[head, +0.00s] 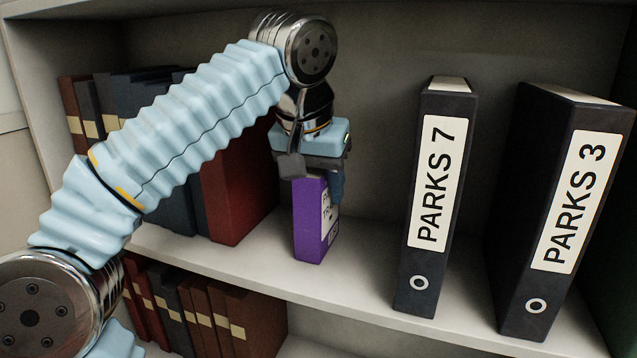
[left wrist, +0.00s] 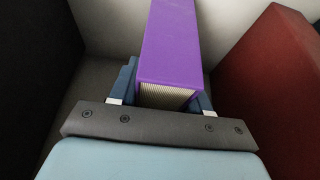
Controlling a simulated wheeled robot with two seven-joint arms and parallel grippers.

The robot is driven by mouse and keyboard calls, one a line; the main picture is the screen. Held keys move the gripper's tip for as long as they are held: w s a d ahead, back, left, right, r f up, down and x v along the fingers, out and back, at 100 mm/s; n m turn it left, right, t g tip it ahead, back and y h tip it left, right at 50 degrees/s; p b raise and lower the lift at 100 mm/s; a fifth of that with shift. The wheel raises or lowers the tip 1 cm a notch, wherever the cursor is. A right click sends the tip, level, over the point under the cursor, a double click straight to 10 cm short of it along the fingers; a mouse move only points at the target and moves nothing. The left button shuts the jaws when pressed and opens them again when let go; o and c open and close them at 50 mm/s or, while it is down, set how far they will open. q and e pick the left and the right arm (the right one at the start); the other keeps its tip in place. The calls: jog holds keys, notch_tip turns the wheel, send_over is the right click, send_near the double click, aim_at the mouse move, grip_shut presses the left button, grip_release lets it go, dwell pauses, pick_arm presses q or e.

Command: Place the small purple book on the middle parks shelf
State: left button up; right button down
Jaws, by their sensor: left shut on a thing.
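The small purple book (head: 311,222) is upright on the shelf (head: 350,274) in the head view, or just above it; I cannot tell which. My left gripper (head: 312,180) comes down from above and is shut on the top of the purple book. The left wrist view shows the purple book (left wrist: 170,45) between the two fingers of the left gripper (left wrist: 168,98). My right gripper is in neither view.
The PARKS 7 binder (head: 434,205) and the PARKS 3 binder (head: 562,215) stand to the right. A red book (head: 238,190) and several dark books (head: 120,95) stand at the left, partly behind my arm. Bare shelf lies on both sides of the purple book.

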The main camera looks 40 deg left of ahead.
pick_arm(q)
jog(key=shift+f, duration=0.15)
jog(key=o, duration=1.2)
jog(key=shift+s+r, duration=0.1)
jog(key=shift+r, duration=0.4)
jog(key=s+d, duration=0.1)
jog(key=s, duration=0.3)
jog(key=s+d+b, duration=0.1)
jog(key=s, duration=0.2)
jog(key=s+d, duration=0.1)
jog(key=s, duration=0.3)
jog(key=shift+s+d+r+b, duration=0.2)
jog(key=shift+s+d+b, duration=0.15)
jog(key=shift+b, duration=0.05)
